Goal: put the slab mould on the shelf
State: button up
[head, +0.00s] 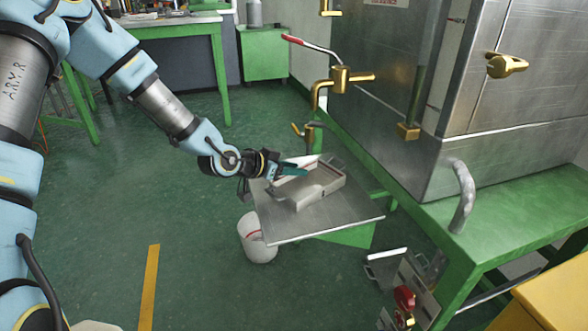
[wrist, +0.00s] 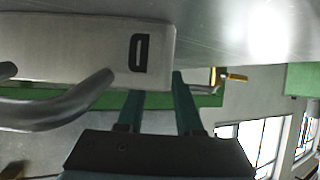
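The slab mould (head: 318,188) is a grey metal block lying on a flat metal plate (head: 280,232) below the brass nozzle. My gripper (head: 300,166) reaches in from the left at the mould's far side. In the wrist view the mould (wrist: 70,50) fills the upper left, with a dark mark near its end and a curved grey bar beside it. The gripper's two teal fingers (wrist: 160,92) stand apart near that end. The left finger's tip is hidden by the mould; the right one shows by its edge. Contact cannot be told. I cannot make out a shelf for certain.
A large steel machine (head: 400,60) with brass valves (head: 340,78) stands on a green bench (head: 500,225) at right. Metal parts with a red knob (head: 404,296) are low at right. The floor at left is mostly clear.

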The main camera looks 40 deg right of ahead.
jog(key=shift+r, duration=0.15)
jog(key=p+v, duration=0.2)
jog(key=v, duration=1)
jog(key=shift+a, duration=0.1)
jog(key=w+a+f+n+t+y, duration=0.15)
jog(key=w+a+n+y, duration=0.25)
jog(key=a, duration=0.7)
jog(key=w+a+n+t+y, duration=0.25)
jog(key=w+a+y, duration=0.2)
jog(key=a, duration=0.65)
jog(key=s+a+r+n+g+y, duration=0.1)
jog(key=s+a+r+n, duration=0.2)
jog(key=a+n, duration=0.2)
jog(key=s+a+r+n+g+y, duration=0.1)
jog(key=s+a+r+n, duration=0.3)
jog(key=a, duration=0.7)
jog(key=shift+r+n+g+y, duration=0.2)
jog(key=shift+n+g+y, duration=0.1)
jog(key=shift+n+y, duration=0.4)
jog(key=shift+s+r, duration=0.1)
